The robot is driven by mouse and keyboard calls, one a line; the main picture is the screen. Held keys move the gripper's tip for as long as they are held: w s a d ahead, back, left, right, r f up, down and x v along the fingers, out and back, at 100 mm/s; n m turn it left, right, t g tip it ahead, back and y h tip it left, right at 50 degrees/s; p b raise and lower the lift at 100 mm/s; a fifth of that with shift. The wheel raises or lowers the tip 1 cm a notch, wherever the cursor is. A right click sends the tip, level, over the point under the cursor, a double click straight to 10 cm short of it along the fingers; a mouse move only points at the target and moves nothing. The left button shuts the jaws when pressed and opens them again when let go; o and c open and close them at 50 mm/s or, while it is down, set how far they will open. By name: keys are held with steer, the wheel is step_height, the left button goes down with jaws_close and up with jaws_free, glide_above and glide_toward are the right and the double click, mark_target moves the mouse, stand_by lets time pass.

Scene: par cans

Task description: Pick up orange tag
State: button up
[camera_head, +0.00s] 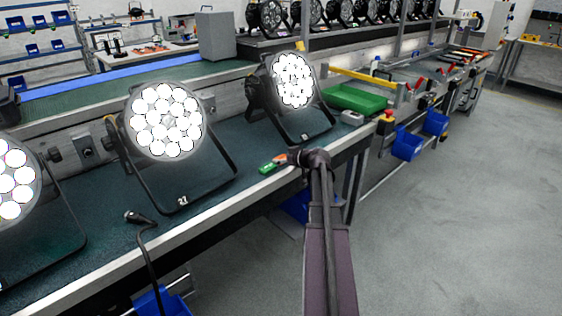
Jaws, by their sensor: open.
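A small orange tag (280,159) lies on the dark green bench top near its front edge, between the middle and right lamps. My gripper (294,157) is at the tag's right side, at the end of my arm that reaches up from the bottom of the view. The gripper is open, but its fingers are small and dark, and I cannot tell whether they touch the tag. A small green tag (267,167) lies just left of the orange one, close to or against it.
Lit par cans stand on the bench: one left (15,182), one middle (165,122), one right (293,80). A black cable (147,245) hangs over the front edge. A green tray (354,100) and a red-yellow button box (387,120) are further right. Floor at right is clear.

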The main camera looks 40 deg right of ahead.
mark_target(282, 158)
steer(key=c, duration=0.6)
steer(key=shift+c, duration=0.2)
steer(key=shift+r, duration=0.2)
step_height(282, 158, up, 4)
steer(key=p, duration=0.4)
steer(key=shift+f, duration=0.1)
steer(key=s+a+p, duration=0.1)
steer(key=s+a, duration=0.2)
steer(key=s, duration=1.2)
steer(key=shift+s+a+r, duration=0.3)
steer(key=shift+a+r, duration=0.1)
step_height(282, 158, up, 22)
steer(key=p, duration=2.2)
